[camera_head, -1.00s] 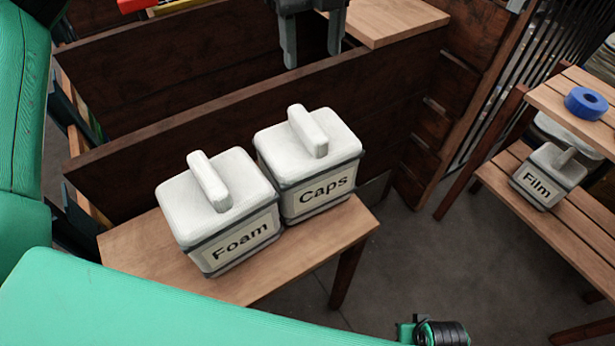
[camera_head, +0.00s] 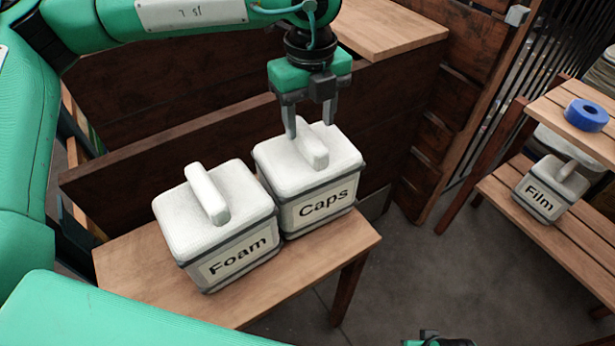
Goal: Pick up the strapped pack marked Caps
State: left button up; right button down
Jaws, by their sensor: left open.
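The white strapped pack marked Caps (camera_head: 324,205) stands upright on a small wooden table. It has a dark band under its lid and a raised white handle (camera_head: 314,150) on top. My left gripper (camera_head: 310,127) points down over it from behind. Its jaws are open, with the fingertips around or just above the far part of the handle; I cannot tell whether they touch. A like pack marked Foam (camera_head: 236,258) stands close to its left.
The small wooden table (camera_head: 290,290) is bare at its front. A dark wooden wall (camera_head: 130,165) runs behind the packs. On the right, a slatted shelf (camera_head: 512,205) holds a pack marked Film (camera_head: 541,197) below a blue ring (camera_head: 586,114).

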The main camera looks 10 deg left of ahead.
aim_at(307, 132)
pick_arm(q)
jog(key=f, duration=0.4)
jog(key=shift+a, duration=0.2)
grip_shut()
jog(key=shift+r, duration=0.1)
dwell(1.1)
